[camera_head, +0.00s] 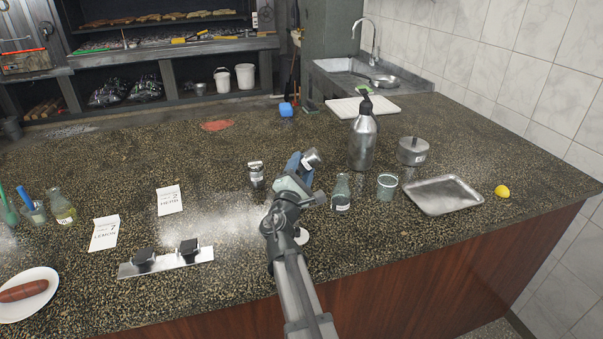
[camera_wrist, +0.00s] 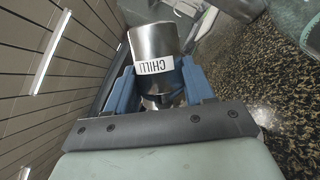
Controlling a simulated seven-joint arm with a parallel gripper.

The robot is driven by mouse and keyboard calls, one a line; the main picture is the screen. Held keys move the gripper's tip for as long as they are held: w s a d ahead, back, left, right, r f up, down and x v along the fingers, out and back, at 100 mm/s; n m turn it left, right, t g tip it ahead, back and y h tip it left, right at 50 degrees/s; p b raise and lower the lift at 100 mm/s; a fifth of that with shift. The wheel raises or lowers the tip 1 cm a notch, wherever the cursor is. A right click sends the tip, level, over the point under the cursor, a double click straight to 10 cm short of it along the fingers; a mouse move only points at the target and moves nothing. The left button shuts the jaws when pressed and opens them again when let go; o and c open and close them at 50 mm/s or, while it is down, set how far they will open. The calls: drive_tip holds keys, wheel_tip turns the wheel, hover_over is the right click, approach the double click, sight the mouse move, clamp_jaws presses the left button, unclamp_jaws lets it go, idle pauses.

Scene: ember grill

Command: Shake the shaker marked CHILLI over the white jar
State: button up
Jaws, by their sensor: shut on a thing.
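The shaker marked CHILLI (camera_wrist: 153,48) is a steel cylinder with a white label, seen close up in the wrist view. My gripper (camera_wrist: 158,82) is shut on it, with a blue finger on each side. In the head view my gripper (camera_head: 303,165) holds the shaker (camera_head: 312,157) tilted, above the counter. A white round thing (camera_head: 303,237) shows at the right edge of my arm on the counter. My arm hides part of it, so I cannot tell if it is the white jar.
A small labelled jar (camera_head: 256,174) stands left of my gripper. A glass bottle (camera_head: 341,192), a glass cup (camera_head: 387,187), a steel bottle (camera_head: 362,138), a lidded pot (camera_head: 412,151) and a metal tray (camera_head: 408,186) stand to the right.

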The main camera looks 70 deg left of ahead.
drive_tip(key=shift+r, duration=0.65)
wheel_tip(320, 180, down, 4)
drive_tip(key=shift+f, duration=0.15)
wheel_tip(320, 180, up, 4)
drive_tip(key=shift+r, duration=0.25)
drive_tip(key=shift+f, duration=0.1)
idle(0.6)
wheel_tip(320, 180, down, 4)
drive_tip(key=shift+f, duration=0.2)
wheel_tip(320, 180, up, 4)
drive_tip(key=shift+r, duration=0.2)
drive_tip(key=shift+r, duration=0.1)
